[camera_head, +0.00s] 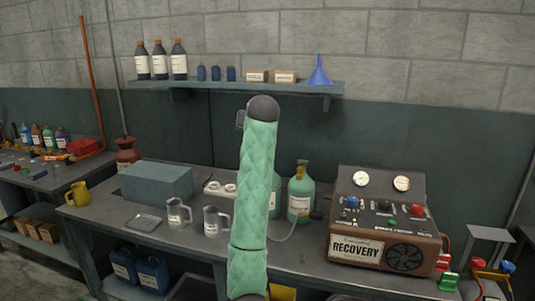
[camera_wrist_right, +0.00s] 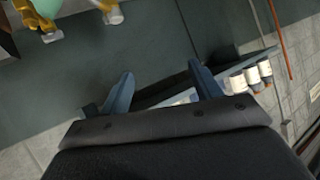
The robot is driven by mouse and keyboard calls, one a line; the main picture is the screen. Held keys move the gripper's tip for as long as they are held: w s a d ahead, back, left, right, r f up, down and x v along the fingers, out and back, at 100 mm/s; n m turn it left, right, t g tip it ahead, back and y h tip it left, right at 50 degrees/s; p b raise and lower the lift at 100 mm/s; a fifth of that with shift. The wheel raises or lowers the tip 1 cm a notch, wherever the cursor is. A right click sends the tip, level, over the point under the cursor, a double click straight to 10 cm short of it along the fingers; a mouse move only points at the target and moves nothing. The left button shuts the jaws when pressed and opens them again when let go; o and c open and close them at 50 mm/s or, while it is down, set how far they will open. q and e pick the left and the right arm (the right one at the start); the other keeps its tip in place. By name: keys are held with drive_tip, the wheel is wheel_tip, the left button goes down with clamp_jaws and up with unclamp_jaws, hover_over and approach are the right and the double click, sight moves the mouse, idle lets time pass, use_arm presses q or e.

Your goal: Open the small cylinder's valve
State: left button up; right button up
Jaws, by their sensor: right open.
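A pale green cylinder (camera_head: 300,199) with a white label and a brass-coloured valve on top (camera_head: 301,170) stands upright on the bench, left of the recovery machine. A second green cylinder (camera_head: 274,201) is mostly hidden behind my padded green arm. In the right wrist view, a yellow valve (camera_wrist_right: 45,28) and another metal fitting (camera_wrist_right: 111,12) show at the top left, cut by the frame edge. My right gripper (camera_wrist_right: 160,72) is open and empty, its fingers apart from these fittings. I cannot tell which cylinder is the small one. My left gripper is not in view.
The recovery machine (camera_head: 382,218) stands at the bench's right. A wall shelf (camera_head: 236,87) with bottles and a blue funnel (camera_head: 319,71) hangs above.

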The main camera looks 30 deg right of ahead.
drive_tip(key=w+d+r+m+g, duration=0.35)
drive_tip(key=w+d, duration=0.25)
drive_tip(key=d, duration=0.5)
use_arm(q)
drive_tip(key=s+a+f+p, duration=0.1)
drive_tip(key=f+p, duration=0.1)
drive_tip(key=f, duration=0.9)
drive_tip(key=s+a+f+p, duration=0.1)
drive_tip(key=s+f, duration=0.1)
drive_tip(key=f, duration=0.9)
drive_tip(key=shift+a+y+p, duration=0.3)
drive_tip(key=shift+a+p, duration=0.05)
drive_tip(key=shift+p, duration=0.05)
use_arm(e)
drive_tip(key=w+d+f+g, duration=0.1)
drive_tip(key=w+f, duration=0.1)
drive_tip(key=f, duration=0.5)
drive_tip(key=w+d+f+g, duration=0.1)
drive_tip(key=w+f+g, duration=0.1)
drive_tip(key=f, duration=0.5)
drive_tip(key=w+d+f+g, duration=0.2)
drive_tip(key=w+f, duration=0.1)
drive_tip(key=f, duration=0.4)
drive_tip(key=shift+w+g+y, duration=0.25)
drive_tip(key=shift+w+y, duration=0.05)
drive_tip(key=shift+w, duration=0.05)
